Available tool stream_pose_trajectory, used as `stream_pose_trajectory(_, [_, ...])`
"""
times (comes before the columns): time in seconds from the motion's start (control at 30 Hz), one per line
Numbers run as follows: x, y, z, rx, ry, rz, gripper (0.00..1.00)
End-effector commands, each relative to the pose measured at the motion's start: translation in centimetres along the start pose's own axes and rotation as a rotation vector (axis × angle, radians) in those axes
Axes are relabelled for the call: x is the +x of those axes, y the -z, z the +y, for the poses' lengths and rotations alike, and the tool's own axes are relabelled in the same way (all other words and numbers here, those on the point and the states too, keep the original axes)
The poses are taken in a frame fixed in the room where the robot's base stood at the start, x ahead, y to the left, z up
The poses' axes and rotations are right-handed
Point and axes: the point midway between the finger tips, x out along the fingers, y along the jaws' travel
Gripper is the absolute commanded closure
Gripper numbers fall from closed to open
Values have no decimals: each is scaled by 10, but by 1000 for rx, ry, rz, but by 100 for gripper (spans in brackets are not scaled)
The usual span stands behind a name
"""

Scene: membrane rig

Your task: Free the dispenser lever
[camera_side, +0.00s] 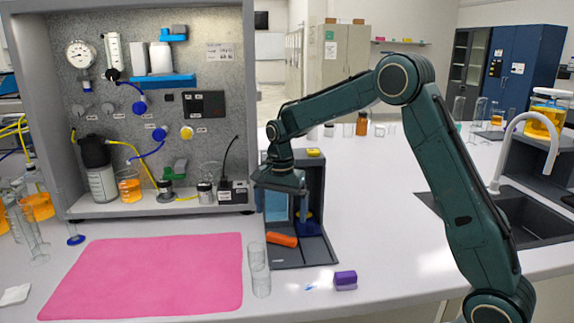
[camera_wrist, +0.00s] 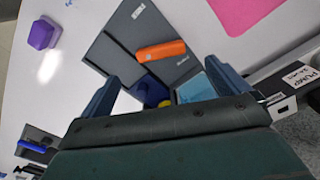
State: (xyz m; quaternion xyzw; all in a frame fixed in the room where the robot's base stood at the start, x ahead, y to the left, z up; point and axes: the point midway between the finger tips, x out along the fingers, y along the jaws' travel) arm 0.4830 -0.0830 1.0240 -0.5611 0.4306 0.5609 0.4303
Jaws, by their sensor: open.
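A dark grey dispenser stand (camera_side: 315,250) is on the bench right of the instrument panel, with a blue part (camera_side: 308,226) inside and a yellow top piece (camera_side: 314,153). An orange block-like piece (camera_side: 282,239) lies across its base; the wrist view shows it too (camera_wrist: 161,50). I cannot tell which part is the lever. My gripper (camera_side: 281,198) is at the stand's upper left. In the wrist view my gripper (camera_wrist: 160,90) has its fingers wide apart, with the blue part (camera_wrist: 150,88) and a yellow piece (camera_wrist: 164,103) seen between them. It holds nothing.
A pink mat (camera_side: 150,275) covers the front left. The instrument panel (camera_side: 155,100) rises at left.

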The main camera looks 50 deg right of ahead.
Motion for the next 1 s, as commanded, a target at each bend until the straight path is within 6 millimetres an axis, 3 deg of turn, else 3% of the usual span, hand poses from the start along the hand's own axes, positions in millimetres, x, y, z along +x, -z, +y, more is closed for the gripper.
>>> stream_pose_trajectory(0.3, [49, 0, 1, 0, -3, -1, 0])
stream_pose_trajectory(0.5, [69, 0, 0, -1, -2, 0, 0])
stream_pose_trajectory(0.97, [78, 0, 0, -1, -1, 1, 0])
stream_pose_trajectory(1.0, [78, 0, 0, -1, -1, 1, 6])
